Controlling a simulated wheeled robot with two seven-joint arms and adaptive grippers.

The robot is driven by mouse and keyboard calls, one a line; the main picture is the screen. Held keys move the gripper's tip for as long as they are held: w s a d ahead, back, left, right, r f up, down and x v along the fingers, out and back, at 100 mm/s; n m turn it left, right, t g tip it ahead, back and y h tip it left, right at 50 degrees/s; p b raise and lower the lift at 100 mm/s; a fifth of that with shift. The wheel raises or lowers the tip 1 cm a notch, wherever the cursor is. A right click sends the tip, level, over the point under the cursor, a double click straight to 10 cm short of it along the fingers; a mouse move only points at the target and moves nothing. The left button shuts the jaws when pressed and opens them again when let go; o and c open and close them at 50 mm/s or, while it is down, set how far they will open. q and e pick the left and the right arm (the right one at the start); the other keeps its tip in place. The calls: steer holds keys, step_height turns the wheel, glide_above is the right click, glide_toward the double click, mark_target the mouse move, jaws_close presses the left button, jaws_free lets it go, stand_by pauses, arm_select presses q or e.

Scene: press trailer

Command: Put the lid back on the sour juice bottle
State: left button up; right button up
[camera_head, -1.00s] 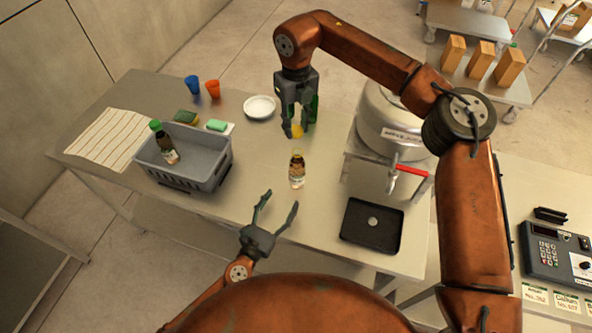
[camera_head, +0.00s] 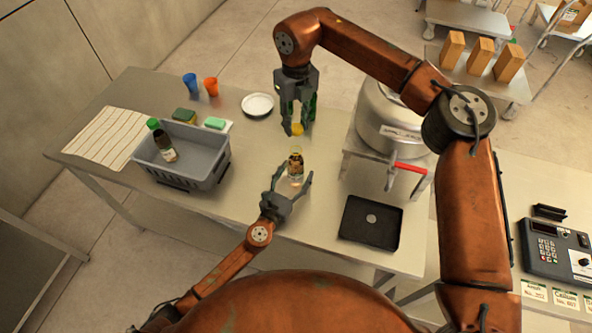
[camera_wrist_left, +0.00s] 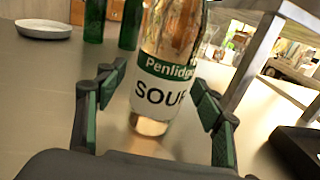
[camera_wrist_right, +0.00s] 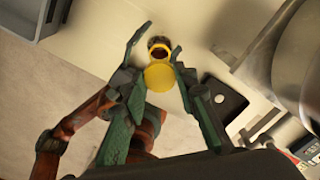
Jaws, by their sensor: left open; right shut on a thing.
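The sour juice bottle (camera_head: 296,167) stands upright and uncapped on the table, with amber contents and a yellow ring at its neck. Its label reading "SOUR" partly shows in the left wrist view (camera_wrist_left: 160,92). My left gripper (camera_head: 293,176) is open, its fingers low on either side of the bottle, not closed on it. My right gripper (camera_head: 292,131) is shut on the yellow lid (camera_head: 298,129) and holds it above and beyond the bottle. In the right wrist view the lid (camera_wrist_right: 160,77) sits between the fingertips, with the open bottle mouth (camera_wrist_right: 160,52) below.
A grey crate (camera_head: 207,170) holding a green-capped bottle (camera_head: 164,146) is at left. A large metal pot (camera_head: 388,118) on a stand and a black tray (camera_head: 371,222) are at right. A white plate (camera_head: 257,105) lies behind.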

arm_select(q)
steer(key=shift+w, duration=0.1)
steer(key=shift+c, duration=0.3)
jaws_close()
stand_by(0.5)
